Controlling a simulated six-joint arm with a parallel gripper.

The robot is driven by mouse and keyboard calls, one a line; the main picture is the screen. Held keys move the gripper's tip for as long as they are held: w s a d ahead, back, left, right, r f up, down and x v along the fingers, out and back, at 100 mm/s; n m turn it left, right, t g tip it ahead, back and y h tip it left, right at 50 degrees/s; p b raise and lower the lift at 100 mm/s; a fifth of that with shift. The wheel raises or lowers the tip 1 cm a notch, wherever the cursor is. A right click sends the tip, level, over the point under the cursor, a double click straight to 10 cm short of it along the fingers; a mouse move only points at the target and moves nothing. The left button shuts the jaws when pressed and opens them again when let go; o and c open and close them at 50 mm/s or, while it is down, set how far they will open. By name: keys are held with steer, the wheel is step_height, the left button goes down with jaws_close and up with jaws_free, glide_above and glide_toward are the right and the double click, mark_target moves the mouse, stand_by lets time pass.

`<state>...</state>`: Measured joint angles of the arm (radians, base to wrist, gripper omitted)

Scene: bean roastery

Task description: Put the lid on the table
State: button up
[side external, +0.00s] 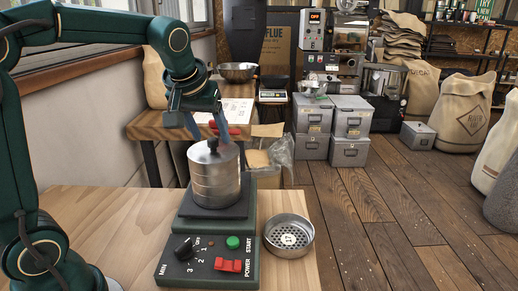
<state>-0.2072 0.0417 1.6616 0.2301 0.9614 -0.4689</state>
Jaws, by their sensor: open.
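A metal canister (214,184) stands upright on the plate of a dark green machine (210,248) on the wooden table (110,222). A metal lid (211,152) with a small dark knob sits on top of the canister. My gripper (208,133) points down just above the lid. Its bluish fingers are open, apart on either side of the knob. I cannot tell whether they touch it.
A round metal dish with a perforated bottom (288,236) lies right of the machine, near the table's right edge. Bare table lies left of the machine. A second table (160,125) behind holds a metal bowl (238,72) and papers.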

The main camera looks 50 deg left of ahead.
steer(key=shift+w+a+f, duration=0.15)
steer(key=shift+w+f, duration=0.1)
steer(key=shift+f, duration=0.3)
steer(key=shift+c, duration=0.3)
jaws_close()
steer(key=shift+r, duration=0.2)
